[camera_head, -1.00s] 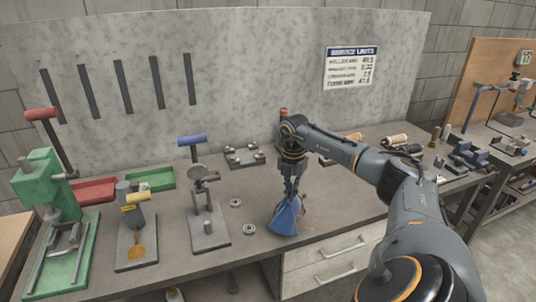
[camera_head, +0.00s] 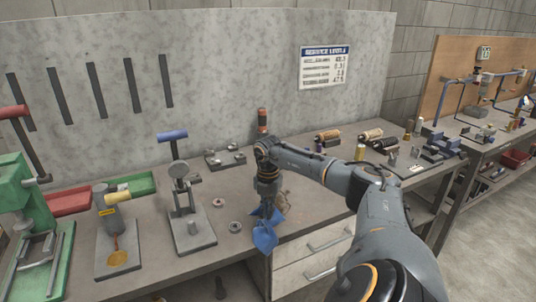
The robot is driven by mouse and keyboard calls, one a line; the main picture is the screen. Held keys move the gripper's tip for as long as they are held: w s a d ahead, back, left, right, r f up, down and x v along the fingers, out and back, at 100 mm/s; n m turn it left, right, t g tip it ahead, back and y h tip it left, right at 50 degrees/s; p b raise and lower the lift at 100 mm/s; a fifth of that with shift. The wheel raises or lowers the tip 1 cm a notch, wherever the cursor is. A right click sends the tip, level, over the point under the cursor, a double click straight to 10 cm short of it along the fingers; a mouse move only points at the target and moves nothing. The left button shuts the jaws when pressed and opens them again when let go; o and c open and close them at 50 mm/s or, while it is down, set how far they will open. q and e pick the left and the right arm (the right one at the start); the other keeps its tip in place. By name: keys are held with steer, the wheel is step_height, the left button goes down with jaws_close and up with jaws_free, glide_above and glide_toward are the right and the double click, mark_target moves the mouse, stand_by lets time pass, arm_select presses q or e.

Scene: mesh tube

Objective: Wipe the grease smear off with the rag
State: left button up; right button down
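My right gripper (camera_head: 267,203) points down over the front part of the workbench (camera_head: 315,207). It is shut on a blue rag (camera_head: 264,238), which hangs crumpled below the fingers near the bench's front edge. The fingertips are partly hidden by the cloth. A small brownish patch or object (camera_head: 284,203) shows just right of the gripper; I cannot tell what it is. An orange-brown smear (camera_head: 117,258) lies on the base plate of the small tool with a yellow label, at the left. My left gripper is not in view.
A green press (camera_head: 22,205) and a blue-handled stand (camera_head: 186,205) are on the left. Spools (camera_head: 327,136) and small parts stand at the back right. A grey wall panel (camera_head: 215,75) closes the back.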

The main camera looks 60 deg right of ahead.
mark_target(268, 225)
steer(key=shift+d+f, duration=0.1)
steer(key=shift+f, duration=0.5)
steer(key=c, duration=0.6)
jaws_free()
steer(key=shift+r, duration=0.1)
steer(key=shift+c, duration=0.2)
steer(key=shift+o, duration=0.6)
steer(key=shift+f+b, duration=0.85)
steer(key=shift+f, duration=0.65)
steer(key=shift+s+a, duration=0.2)
steer(key=c, duration=1.4)
steer(key=shift+a+f, duration=0.1)
jaws_close()
